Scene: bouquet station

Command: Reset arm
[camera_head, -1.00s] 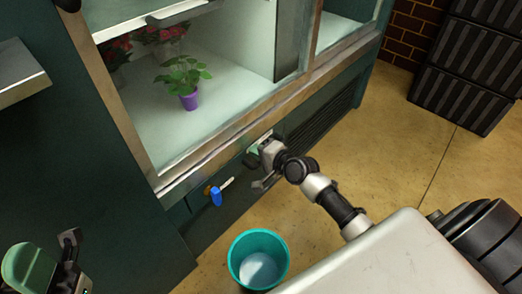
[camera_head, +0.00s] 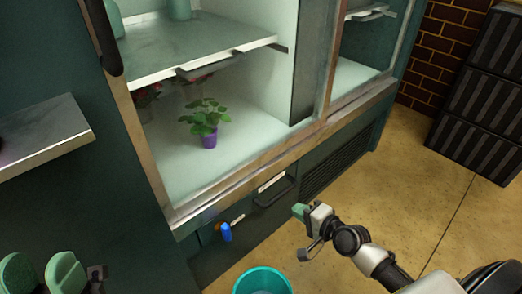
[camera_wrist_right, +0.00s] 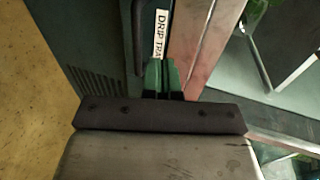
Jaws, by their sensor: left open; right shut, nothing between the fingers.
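My right gripper (camera_head: 301,212) is shut and empty, in the air in front of the cooler's lower panel. In the right wrist view its green fingertips (camera_wrist_right: 160,76) are together, with the drip tray label (camera_wrist_right: 161,34) beyond them. The drip tray handle (camera_head: 275,192) is on the cooler's lower panel, apart from the gripper. My left gripper (camera_head: 45,272) is at the bottom left corner with its green fingers spread apart. Its lower part is cut off by the picture edge.
A blue-handled tap (camera_head: 226,232) sticks out of the cooler front. A teal bucket (camera_head: 262,281) stands on the floor below. A purple potted plant (camera_head: 209,138) is inside the cooler. Black crates (camera_head: 488,95) stand at the right. The floor between is clear.

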